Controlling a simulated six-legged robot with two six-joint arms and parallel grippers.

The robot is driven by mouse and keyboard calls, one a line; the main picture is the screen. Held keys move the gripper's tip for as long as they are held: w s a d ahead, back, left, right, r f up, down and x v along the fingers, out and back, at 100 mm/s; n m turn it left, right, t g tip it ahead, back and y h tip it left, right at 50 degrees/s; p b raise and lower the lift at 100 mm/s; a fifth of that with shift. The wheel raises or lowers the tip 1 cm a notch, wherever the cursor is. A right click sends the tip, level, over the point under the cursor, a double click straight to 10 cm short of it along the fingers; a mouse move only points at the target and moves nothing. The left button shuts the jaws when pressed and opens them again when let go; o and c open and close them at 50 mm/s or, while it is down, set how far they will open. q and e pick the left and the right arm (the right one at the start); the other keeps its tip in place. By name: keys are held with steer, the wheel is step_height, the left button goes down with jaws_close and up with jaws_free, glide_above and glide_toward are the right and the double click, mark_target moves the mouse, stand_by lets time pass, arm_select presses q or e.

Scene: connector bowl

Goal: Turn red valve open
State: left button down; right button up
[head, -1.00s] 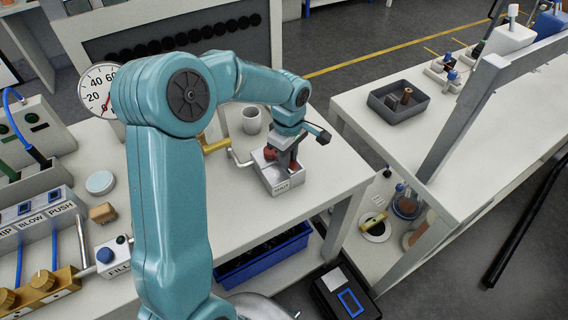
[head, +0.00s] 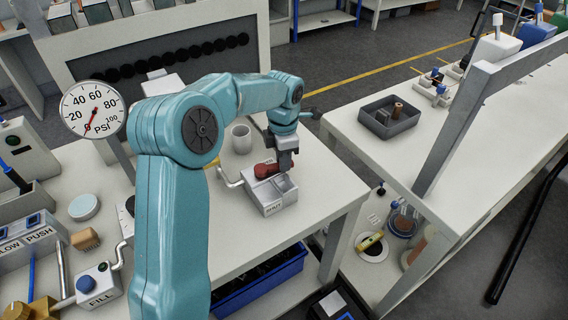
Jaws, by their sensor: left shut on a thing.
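The red valve handle (head: 266,170) sits on top of a small light-grey box (head: 268,195) with a label on its front, near the front edge of the white bench. My left gripper (head: 285,166) comes down over the box from above and is shut on the right end of the red handle. The rest of the handle sticks out to the left of the jaws. The fingertips are small and partly blend with the box. My right gripper is not in view.
A pipe (head: 228,179) meets the box on its left. A pressure gauge (head: 92,109) stands at the left. A grey tray (head: 390,118) is on the right bench, across a gap.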

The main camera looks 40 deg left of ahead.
arm_select(q)
steer(key=shift+w+a+n, duration=0.2)
steer(key=shift+a+n, duration=0.2)
steer(key=shift+n, duration=0.4)
steer(key=shift+w+a+n, duration=0.15)
steer(key=shift+a+n, duration=0.2)
steer(key=shift+n, duration=0.45)
steer(key=c, duration=1)
jaws_free()
steer(key=shift+c, duration=0.2)
steer(key=shift+r, duration=0.1)
step_height(320, 180, up, 16)
steer(key=p, duration=0.1)
steer(key=shift+p, duration=0.4)
